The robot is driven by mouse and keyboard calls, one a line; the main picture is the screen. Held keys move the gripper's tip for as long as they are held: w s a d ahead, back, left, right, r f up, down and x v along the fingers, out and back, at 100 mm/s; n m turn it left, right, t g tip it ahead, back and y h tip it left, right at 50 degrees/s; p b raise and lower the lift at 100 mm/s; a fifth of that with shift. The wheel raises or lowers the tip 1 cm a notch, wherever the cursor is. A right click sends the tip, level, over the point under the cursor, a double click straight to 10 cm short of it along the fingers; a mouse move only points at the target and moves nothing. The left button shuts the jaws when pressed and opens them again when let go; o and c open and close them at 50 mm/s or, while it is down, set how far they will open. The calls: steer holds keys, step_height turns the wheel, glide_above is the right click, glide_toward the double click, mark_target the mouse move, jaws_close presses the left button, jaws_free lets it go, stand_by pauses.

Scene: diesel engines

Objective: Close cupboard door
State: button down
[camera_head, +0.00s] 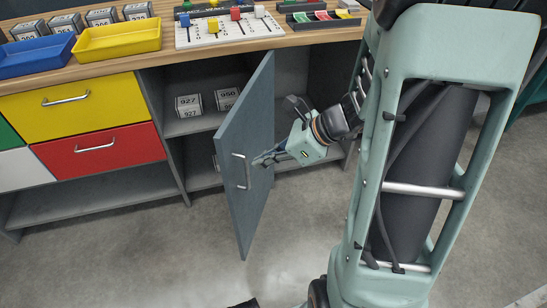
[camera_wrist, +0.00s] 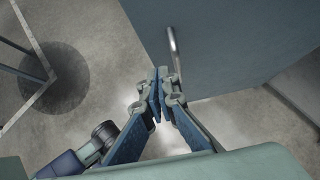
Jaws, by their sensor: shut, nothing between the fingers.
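The grey-blue cupboard door (camera_head: 243,160) stands wide open in the head view, swung out from the cupboard toward the camera. In the wrist view the shut fingers (camera_wrist: 163,92) are empty, just below the handle (camera_wrist: 174,52), with the door panel (camera_wrist: 235,45) filling the upper right. The open cupboard (camera_head: 205,122) shows shelves inside.
Small boxes marked 927 (camera_head: 188,105) and 950 (camera_head: 227,98) sit on the cupboard shelf. A yellow drawer (camera_head: 75,105) and a red drawer (camera_head: 100,150) are to the left. Trays and a peg board (camera_head: 228,28) stand on the worktop. The floor (camera_head: 130,260) in front is clear.

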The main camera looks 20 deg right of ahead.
mark_target(230, 166)
steer(key=w+a, duration=0.1)
steer(key=w+a+f+b, duration=0.1)
steer(key=a, duration=0.1)
steer(key=w+a+f, duration=0.1)
steer(key=shift+a+f, duration=0.15)
steer(key=shift+a, duration=0.25)
steer(key=shift+w+a, duration=0.15)
steer(key=shift+a, duration=0.05)
steer(key=shift+a, duration=0.1)
